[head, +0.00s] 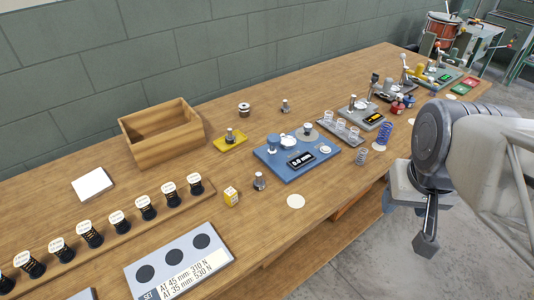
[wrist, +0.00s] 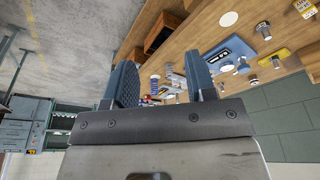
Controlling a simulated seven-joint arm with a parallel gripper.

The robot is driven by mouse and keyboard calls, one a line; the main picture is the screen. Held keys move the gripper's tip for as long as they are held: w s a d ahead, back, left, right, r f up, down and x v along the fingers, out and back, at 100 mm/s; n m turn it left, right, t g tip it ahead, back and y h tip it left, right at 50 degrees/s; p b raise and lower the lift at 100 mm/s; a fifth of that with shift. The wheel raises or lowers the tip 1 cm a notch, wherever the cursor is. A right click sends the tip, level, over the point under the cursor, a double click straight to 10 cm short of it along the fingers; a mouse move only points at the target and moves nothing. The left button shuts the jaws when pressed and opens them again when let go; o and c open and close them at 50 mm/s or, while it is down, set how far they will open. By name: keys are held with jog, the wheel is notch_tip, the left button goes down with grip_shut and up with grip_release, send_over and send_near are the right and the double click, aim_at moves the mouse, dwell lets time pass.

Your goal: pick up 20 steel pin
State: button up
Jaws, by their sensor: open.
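Several small steel pins with knobbed bodies stand on the wooden bench in the head view. My gripper (head: 425,240) hangs past the bench's front edge at the right, away from all pins. In the wrist view its two fingers (wrist: 160,82) are apart with no object held between them; the bench shows beyond.
A blue device (head: 292,160) with a display stands mid-bench. An open wooden box (head: 161,134), a row of black-and-white spools (head: 117,222) and a grey plate (head: 180,262) are at left.

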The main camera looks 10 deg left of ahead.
jog(key=m+y, duration=1.3)
jog(key=m, duration=0.8)
send_near(261, 177)
jog(key=a, duration=0.1)
jog(key=a+f, duration=0.1)
jog(key=shift+s+a+t, duration=0.2)
jog(key=shift+a+t, duration=0.1)
jog(key=shift+a, duration=0.05)
jog(key=shift+w+a+f+m+t, duration=0.1)
jog(key=shift+w+f+m+t, duration=0.2)
jog(key=shift+w+f+m, duration=0.15)
jog(key=shift+s+r, duration=0.1)
jog(key=shift+a, duration=0.1)
jog(key=shift+x, duration=1.25)
